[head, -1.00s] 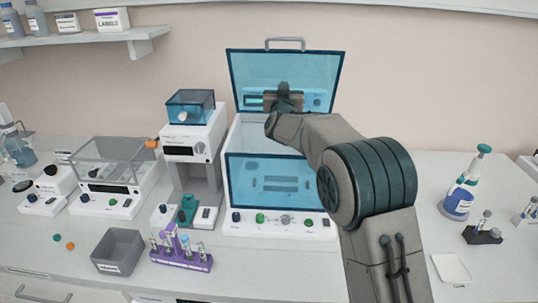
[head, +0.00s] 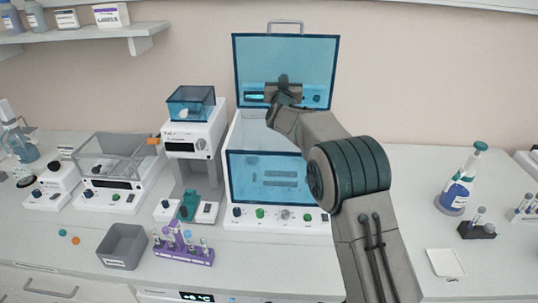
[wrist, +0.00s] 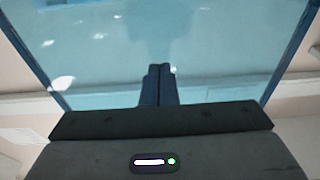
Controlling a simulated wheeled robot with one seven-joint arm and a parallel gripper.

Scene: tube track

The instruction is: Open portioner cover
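The portioner appears to be the large white machine (head: 238,130) at the back of the bench, with a blue see-through front panel (head: 268,178) and knobs below. Its blue see-through cover (head: 250,60) stands raised, close to upright, above the back, with a metal handle on its top edge. My gripper (head: 284,82) is at the lower middle of the cover's inner face. In the wrist view the cover (wrist: 90,60) fills most of the picture. There my gripper's fingers (wrist: 159,70) are together with nothing between them, at or very near the cover; contact cannot be told.
A tall dispenser (head: 195,138) with a blue hopper stands just left of the machine. In front are a grey bin (head: 122,246) and a purple tube rack (head: 183,250). The bench between machine and bottle is mostly clear.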

